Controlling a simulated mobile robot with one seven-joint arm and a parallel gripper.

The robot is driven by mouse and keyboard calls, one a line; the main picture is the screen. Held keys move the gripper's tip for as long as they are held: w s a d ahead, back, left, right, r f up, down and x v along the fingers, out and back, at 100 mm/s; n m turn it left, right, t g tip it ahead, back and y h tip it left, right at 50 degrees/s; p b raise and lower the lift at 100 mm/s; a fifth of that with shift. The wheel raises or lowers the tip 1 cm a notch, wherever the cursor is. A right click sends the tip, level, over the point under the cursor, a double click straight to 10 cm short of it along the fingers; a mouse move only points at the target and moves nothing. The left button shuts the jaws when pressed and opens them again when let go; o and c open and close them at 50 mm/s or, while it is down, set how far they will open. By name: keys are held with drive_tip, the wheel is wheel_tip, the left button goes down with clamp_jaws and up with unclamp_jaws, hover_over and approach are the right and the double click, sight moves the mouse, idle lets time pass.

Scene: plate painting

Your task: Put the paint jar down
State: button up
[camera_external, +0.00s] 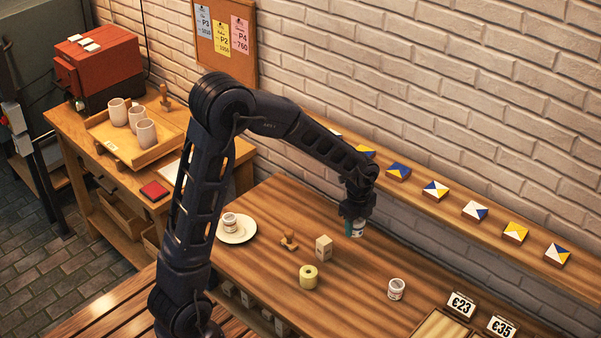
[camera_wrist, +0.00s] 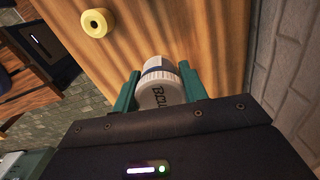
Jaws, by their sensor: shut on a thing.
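My gripper (camera_external: 356,222) is over the back part of the wooden table (camera_external: 250,275), near the brick wall. In the wrist view its two green fingers (camera_wrist: 157,88) are shut on the paint jar (camera_wrist: 160,68). The jar is white with a ribbed lid, dark lettering and a dark blue band. In the external view the jar (camera_external: 357,229) is mostly hidden by my gripper. I cannot tell whether its base touches the table.
A wooden block (camera_external: 324,248), a yellow roll (camera_external: 308,277) and a wooden stamp (camera_external: 289,240) stand left of my gripper. Another white jar (camera_external: 396,289) stands front right. A shelf with painted tiles (camera_external: 436,190) runs along the wall.

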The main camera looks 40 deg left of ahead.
drive_tip(key=shift+r, duration=0.5)
drive_tip(key=shift+w+a+r, duration=0.1)
drive_tip(key=shift+a, duration=0.4)
drive_tip(key=s+a+r, duration=0.2)
drive_tip(key=s+a, duration=0.2)
drive_tip(key=a, duration=0.9)
drive_tip(key=s+a+r+n, duration=0.15)
drive_tip(key=s+a, duration=0.25)
drive_tip(key=a, duration=0.9)
drive_tip(key=s+a+r, duration=0.3)
drive_tip(key=a, duration=1)
drive_tip(key=f, duration=2)
drive_tip(key=shift+s+d, duration=0.1)
drive_tip(key=shift+s, duration=0.1)
drive_tip(key=shift+f, duration=0.15)
drive_tip(key=o, duration=1)
